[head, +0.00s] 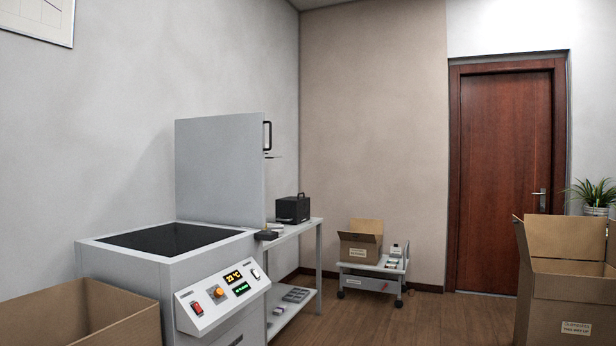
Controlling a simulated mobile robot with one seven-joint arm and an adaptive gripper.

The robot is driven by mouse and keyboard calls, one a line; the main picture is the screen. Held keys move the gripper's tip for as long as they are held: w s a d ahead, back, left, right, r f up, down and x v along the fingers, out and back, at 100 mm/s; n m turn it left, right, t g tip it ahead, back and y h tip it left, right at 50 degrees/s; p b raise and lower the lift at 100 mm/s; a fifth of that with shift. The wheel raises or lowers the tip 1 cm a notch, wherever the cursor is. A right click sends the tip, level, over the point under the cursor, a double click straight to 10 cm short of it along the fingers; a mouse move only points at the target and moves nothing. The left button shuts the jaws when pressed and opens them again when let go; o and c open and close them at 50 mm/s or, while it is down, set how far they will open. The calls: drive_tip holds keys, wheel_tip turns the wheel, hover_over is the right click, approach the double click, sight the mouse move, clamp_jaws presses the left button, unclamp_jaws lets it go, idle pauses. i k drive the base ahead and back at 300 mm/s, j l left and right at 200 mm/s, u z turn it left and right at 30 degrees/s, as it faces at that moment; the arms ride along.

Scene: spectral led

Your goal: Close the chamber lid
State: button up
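The chamber (110,262) is a grey box-shaped unit at the left in the head view, with a dark open top (165,238). Its lid (218,168) is a flat grey panel that stands upright at the far side of the opening. A black handle (268,136) sits on the lid's right edge. A sloped control panel (222,294) on the front has a red switch, an orange knob and lit displays. My gripper is not in view.
An open cardboard box (100,312) stands at the front left, close to the chamber. A bench (318,250) with a black case (293,208) is behind it. A low cart (372,270) and a large open box (570,285) stand further right. Wooden floor between them is clear.

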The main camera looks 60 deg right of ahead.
sight(219, 160)
drive_tip(key=z, duration=1.4)
drive_tip(key=i+z, duration=0.2)
drive_tip(key=i, duration=0.3)
drive_tip(key=i+j+z, duration=0.2)
drive_tip(key=i, duration=0.25)
drive_tip(key=i+z, duration=0.2)
drive_tip(key=i, duration=0.25)
